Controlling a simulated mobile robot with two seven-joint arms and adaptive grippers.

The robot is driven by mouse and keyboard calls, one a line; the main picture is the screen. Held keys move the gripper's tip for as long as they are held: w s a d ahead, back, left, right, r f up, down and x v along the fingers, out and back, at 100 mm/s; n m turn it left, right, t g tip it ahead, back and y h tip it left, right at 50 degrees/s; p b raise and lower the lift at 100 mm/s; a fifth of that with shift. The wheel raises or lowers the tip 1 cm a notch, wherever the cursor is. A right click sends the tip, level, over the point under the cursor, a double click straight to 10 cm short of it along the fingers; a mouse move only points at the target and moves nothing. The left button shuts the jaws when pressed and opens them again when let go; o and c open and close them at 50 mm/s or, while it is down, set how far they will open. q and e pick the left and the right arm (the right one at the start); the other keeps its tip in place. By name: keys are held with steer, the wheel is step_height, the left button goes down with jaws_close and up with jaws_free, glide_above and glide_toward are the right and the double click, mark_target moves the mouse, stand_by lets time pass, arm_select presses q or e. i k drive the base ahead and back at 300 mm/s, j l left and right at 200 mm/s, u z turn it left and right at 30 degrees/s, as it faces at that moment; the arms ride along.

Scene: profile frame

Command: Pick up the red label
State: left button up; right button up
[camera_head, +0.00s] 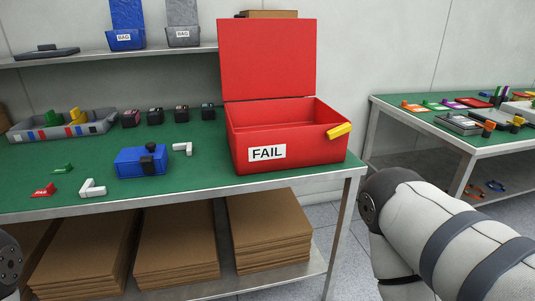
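A small red label (43,190) with white marking lies on the green-topped table (205,187), near its front edge at the far left. A green piece of similar size (62,169) lies just behind it. A white L-shaped piece (92,189) lies to its right, apart from it. Neither gripper is in view. A dark joint of my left arm shows at the lower left edge, and pale links of my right arm fill the lower right.
An open red box (313,159) marked FAIL, with a yellow latch, stands at the table's right end. A blue block with a black fitting (136,164), another white piece (183,148) and a grey tray (62,130) share the table. Cardboard stacks (176,240) lie below.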

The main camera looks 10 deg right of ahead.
mark_target(51, 189)
steer(key=i+j+u, duration=0.25)
steer(key=i+j, duration=0.2)
steer(key=j, duration=0.3)
steer(key=i+j+u, duration=0.25)
steer(key=i+j, duration=0.3)
steer(key=j, duration=0.1)
